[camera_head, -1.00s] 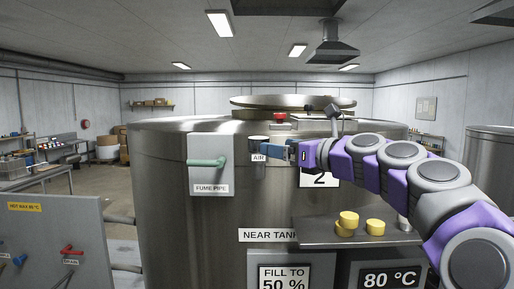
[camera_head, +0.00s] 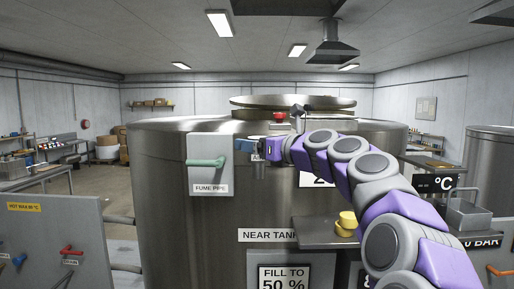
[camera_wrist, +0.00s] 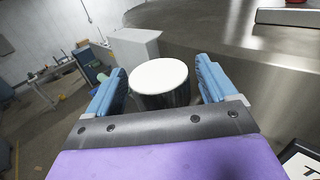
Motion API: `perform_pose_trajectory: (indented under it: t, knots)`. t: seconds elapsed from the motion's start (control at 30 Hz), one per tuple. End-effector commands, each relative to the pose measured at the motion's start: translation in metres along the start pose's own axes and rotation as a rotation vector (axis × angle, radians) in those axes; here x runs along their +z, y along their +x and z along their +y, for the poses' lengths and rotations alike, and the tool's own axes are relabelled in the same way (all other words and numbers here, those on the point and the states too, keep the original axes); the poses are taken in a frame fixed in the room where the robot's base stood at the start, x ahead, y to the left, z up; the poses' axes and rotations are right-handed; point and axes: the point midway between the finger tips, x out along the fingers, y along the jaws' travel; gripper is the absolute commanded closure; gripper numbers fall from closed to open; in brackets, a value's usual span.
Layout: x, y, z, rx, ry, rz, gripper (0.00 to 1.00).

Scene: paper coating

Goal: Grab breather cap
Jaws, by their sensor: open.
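The breather cap (camera_wrist: 160,76) is a short metal cylinder with a pale round top, on the side of the large steel tank (camera_head: 180,220). In the wrist view it stands between the two blue fingers of my gripper (camera_wrist: 163,88), with a visible gap to the right finger and a narrower one to the left. My gripper is open. In the head view my gripper (camera_head: 252,145) is at the tank's upper front, and its fingers and wrist largely hide the cap and its AIR label.
A fume pipe panel (camera_head: 211,176) with a green handle (camera_head: 206,162) is just left of my gripper. A shelf (camera_head: 312,230) with yellow pieces (camera_head: 346,222) sits below my arm. A red knob (camera_head: 280,117) is on the tank top.

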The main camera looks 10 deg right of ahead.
Motion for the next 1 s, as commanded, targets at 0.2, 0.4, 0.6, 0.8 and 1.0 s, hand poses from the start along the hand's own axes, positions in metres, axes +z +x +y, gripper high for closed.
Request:
perform_pose_trajectory:
  t: [0.2, 0.4, 0.6, 0.8, 1.0]
  knots:
    - [0.0001, -0.0003, -0.0003, 0.0, 0.0, 0.0, 0.22]
    - [-0.0002, -0.0001, -0.0005, 0.0, 0.0, 0.0, 0.42]
    - [-0.0001, -0.0003, -0.0003, 0.0, 0.0, 0.0, 0.61]
    - [0.0, -0.0003, -0.0004, 0.0, 0.0, 0.0, 0.71]
    - [0.0016, -0.0004, -0.0004, 0.0, 0.0, 0.0, 0.71]
